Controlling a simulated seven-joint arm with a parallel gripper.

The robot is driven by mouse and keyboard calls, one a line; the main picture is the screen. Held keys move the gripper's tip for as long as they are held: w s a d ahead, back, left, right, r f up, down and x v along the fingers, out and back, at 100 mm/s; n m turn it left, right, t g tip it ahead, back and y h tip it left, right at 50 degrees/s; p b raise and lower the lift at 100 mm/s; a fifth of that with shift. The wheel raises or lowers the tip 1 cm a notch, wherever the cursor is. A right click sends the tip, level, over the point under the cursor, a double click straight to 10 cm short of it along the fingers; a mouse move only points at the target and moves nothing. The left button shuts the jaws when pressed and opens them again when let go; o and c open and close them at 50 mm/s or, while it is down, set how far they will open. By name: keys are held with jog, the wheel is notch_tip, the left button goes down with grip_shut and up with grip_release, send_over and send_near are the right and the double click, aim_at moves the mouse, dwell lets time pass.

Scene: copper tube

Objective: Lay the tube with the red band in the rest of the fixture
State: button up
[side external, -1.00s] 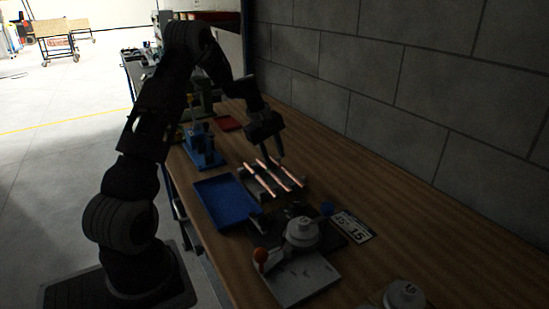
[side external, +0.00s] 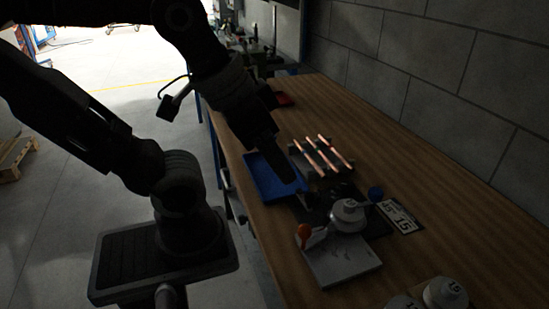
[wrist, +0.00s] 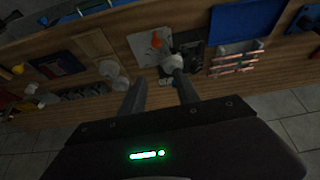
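Three copper tubes (side external: 322,154) lie side by side across a grey rack (side external: 296,160); they also show in the wrist view (wrist: 235,63). I cannot make out a red band on any tube. A device with a pale round die (side external: 346,214), an orange knob (side external: 303,231) and a blue knob (side external: 375,193) stands in front of the rack and looks like the fixture. Its rest is not distinct. My gripper (wrist: 158,77) is open, with its two fingers apart and nothing between them. In the side view my gripper is dark and overlaps the blue tray; its fingertips cannot be separated there.
A blue tray (side external: 267,184) sits left of the rack. Pale round weights (side external: 445,293) stand at the near edge.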

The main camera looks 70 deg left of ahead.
jog(key=shift+s+f, duration=0.15)
jog(key=shift+s, duration=0.15)
